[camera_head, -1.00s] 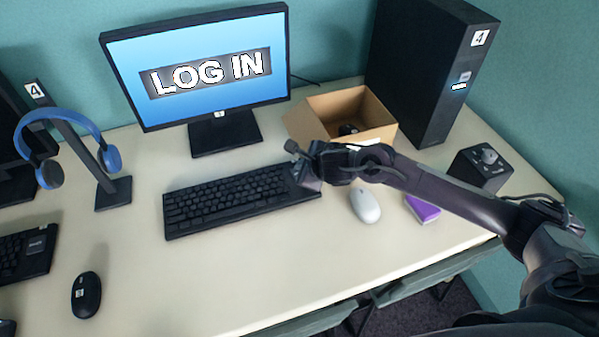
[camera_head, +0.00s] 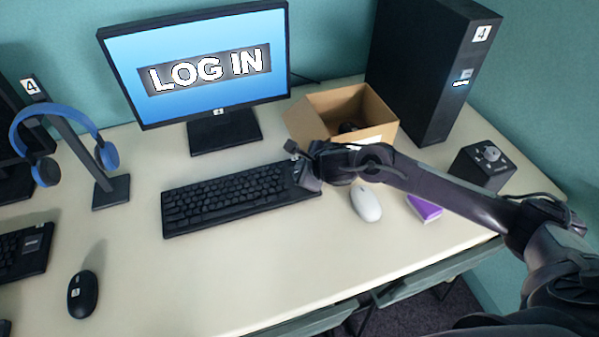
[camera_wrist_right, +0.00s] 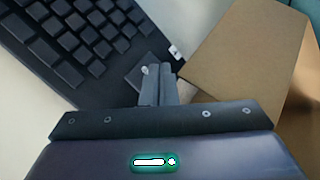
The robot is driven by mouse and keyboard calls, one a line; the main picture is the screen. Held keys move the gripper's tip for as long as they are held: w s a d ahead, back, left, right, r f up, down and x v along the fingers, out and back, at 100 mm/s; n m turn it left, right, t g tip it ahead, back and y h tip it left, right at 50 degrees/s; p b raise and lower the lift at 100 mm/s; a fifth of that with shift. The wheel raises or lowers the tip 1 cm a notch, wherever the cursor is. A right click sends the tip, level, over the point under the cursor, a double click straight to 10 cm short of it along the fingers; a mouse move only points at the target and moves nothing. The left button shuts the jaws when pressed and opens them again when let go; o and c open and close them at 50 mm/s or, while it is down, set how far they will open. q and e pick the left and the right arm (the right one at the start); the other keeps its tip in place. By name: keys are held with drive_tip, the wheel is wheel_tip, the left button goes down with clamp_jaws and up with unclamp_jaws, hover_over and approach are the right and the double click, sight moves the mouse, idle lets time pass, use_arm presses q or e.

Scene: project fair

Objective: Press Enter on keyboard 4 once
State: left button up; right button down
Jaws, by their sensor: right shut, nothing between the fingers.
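The black keyboard (camera_head: 225,199) lies on the desk in front of the monitor (camera_head: 205,85), which shows "LOG IN" on a blue screen. My right gripper (camera_head: 306,178) is over the right end of this keyboard and hides the keys there. In the right wrist view the keyboard (camera_wrist_right: 75,45) fills the upper left, with a small white label at its corner. My right gripper (camera_wrist_right: 158,80) is shut and empty, its tips over the corner by that label. I cannot tell if they touch a key. My left gripper is not in view.
An open cardboard box (camera_head: 340,115) stands just behind the right gripper. A white mouse (camera_head: 366,203) and a purple block (camera_head: 424,207) lie to the right. A computer tower (camera_head: 430,70) labelled 4 and a black box (camera_head: 482,167) stand further right. The desk's front middle is clear.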

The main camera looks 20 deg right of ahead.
drive_tip(key=shift+f+b, duration=0.4)
drive_tip(key=shift+b, duration=0.15)
idle(0.6)
drive_tip(key=shift+r, duration=0.1)
drive_tip(key=shift+r+p, duration=0.5)
drive_tip(key=shift+r, duration=0.25)
drive_tip(key=shift+r+p, duration=1.7)
drive_tip(key=shift+r, duration=0.85)
drive_tip(key=shift+f, duration=0.1)
